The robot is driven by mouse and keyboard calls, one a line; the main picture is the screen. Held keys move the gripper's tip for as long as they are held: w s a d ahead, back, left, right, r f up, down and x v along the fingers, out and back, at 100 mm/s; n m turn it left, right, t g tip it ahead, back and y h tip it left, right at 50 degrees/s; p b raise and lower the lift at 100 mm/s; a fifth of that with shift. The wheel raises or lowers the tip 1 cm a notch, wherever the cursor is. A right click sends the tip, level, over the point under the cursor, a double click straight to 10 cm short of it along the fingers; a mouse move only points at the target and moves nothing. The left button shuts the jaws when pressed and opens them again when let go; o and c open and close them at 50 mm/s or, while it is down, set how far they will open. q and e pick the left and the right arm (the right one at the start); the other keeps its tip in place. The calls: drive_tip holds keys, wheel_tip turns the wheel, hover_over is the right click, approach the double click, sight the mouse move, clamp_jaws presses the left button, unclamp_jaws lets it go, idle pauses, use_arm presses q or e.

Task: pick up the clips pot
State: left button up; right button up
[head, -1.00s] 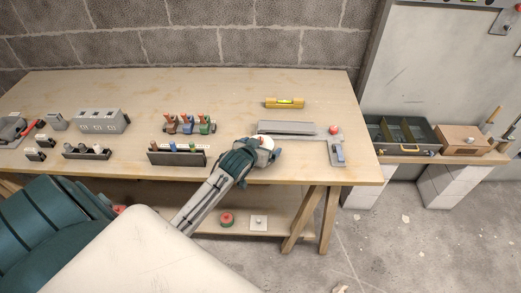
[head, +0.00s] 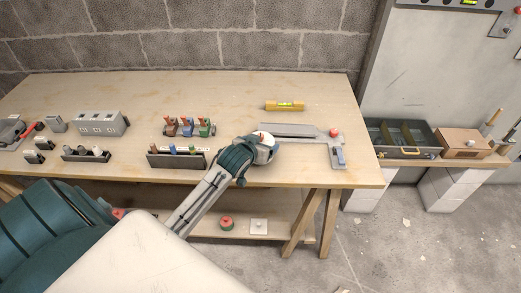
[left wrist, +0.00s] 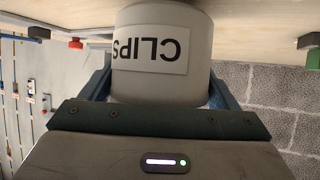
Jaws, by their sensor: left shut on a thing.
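The clips pot (left wrist: 163,45) is a white round pot with a "CLIPS" label, upside down in the left wrist view. My right gripper is not in view.
A dark rack (head: 176,160) with coloured pegs stands left of the gripper. The bench's back middle is clear.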

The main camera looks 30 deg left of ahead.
use_arm(q)
drive_tip(key=s+a+r, duration=0.1)
drive_tip(key=s+a, duration=0.1)
drive_tip(key=s, duration=0.5)
drive_tip(key=s+a+r+b, duration=0.1)
drive_tip(key=s+a, duration=0.2)
drive_tip(key=s, duration=0.5)
drive_tip(key=shift+a+r, duration=0.15)
drive_tip(key=shift+a, duration=0.1)
